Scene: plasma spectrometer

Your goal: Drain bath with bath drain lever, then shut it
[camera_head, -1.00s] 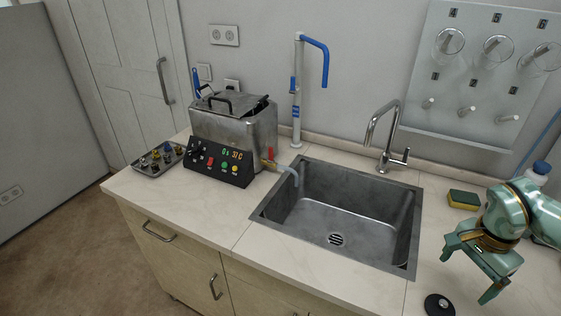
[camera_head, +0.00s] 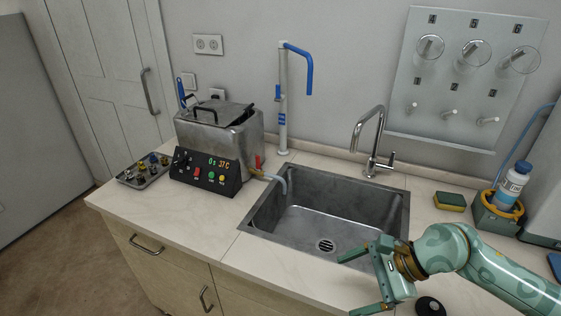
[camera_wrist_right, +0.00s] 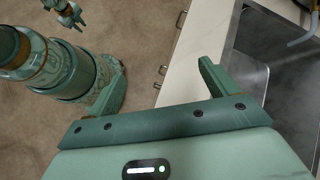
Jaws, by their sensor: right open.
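The metal bath (camera_head: 240,137) stands on the counter left of the sink, its lid on top. Its red drain lever (camera_head: 258,161) points up at the bath's lower right side, above a brass outlet. A pale tube (camera_head: 281,180) runs from the outlet over the sink's left rim. My right gripper (camera_head: 358,284) is open and empty by the sink's front right corner, well right of the lever. Its spread fingers show in the right wrist view (camera_wrist_right: 160,82). What looks like my left gripper (camera_wrist_right: 68,15) is small at the top left there; its jaws are unclear.
The sink (camera_head: 330,222) lies between my right gripper and the bath. A tap (camera_head: 372,145) and a blue-topped white column (camera_head: 283,105) rise behind it. A tray of small parts (camera_head: 145,171) is left of the bath. A sponge (camera_head: 450,201) and bottle (camera_head: 512,180) stand right.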

